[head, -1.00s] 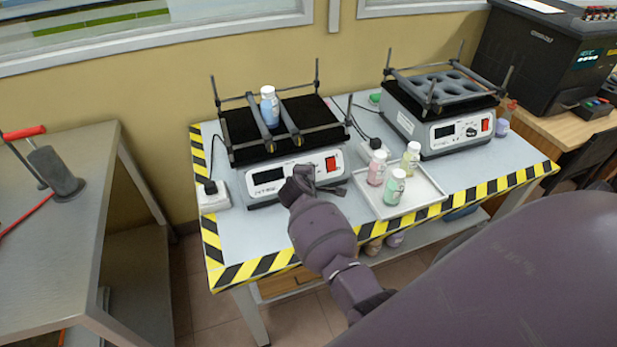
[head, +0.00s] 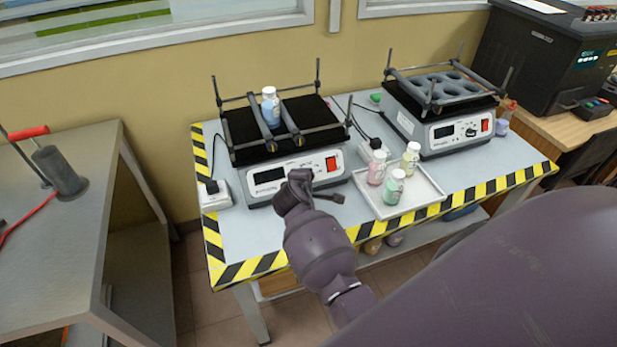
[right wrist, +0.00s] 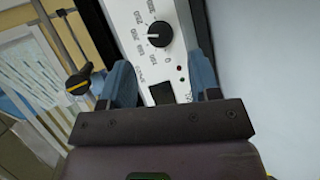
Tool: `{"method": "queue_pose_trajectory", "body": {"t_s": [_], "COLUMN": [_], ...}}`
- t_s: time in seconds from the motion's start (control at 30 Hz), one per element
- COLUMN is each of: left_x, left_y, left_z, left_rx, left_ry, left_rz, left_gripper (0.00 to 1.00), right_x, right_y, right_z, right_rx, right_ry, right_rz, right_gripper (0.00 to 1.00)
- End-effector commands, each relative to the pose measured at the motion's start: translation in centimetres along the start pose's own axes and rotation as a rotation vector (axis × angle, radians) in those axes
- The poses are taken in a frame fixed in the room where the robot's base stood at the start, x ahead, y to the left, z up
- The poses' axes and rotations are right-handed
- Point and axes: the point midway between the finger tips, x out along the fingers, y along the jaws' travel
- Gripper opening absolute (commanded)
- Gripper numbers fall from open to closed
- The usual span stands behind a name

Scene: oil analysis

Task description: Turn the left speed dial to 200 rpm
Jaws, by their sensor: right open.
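In the head view my gripper hides the dial. My right gripper (right wrist: 162,78) is open and empty, its two blue-grey fingers short of the dial and apart from it. It also shows before the panel in the head view (head: 307,184). My left gripper is out of view.
A red switch (head: 331,164) sits right of my gripper. A white tray (head: 420,207) with several bottles lies to the right. A second shaker (head: 455,133) stands behind it. A power strip (head: 215,196) is at left. The table's front edge is striped (head: 250,268).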

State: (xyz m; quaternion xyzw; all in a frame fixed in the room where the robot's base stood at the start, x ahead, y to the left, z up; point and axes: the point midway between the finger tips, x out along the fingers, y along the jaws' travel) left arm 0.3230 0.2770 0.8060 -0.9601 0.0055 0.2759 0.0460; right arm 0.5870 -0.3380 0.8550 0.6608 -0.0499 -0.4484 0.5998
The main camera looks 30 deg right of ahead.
Motion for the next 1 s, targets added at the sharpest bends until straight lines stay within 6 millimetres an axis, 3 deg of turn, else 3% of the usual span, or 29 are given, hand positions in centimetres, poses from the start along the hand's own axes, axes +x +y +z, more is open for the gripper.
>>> {"method": "queue_pose_trajectory", "body": {"t_s": [0.1, 0.33, 1.0], "left_x": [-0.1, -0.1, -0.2], "left_y": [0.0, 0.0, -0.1], "left_z": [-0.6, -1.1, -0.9], "left_rx": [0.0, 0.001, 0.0], "left_ry": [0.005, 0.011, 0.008], "left_rz": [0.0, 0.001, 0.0], "left_gripper": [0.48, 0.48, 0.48], "right_x": [-2.2, -4.5, -4.9], "right_y": [0.0, 0.0, 0.0], "right_z": [0.0, 0.0, 0.0], "right_rx": [0.002, 0.0, 0.007], "right_ry": [0.001, -0.001, -0.001], "right_rz": [-0.001, -0.001, -0.001], "right_gripper": [0.57, 0.57, 0.57]}}
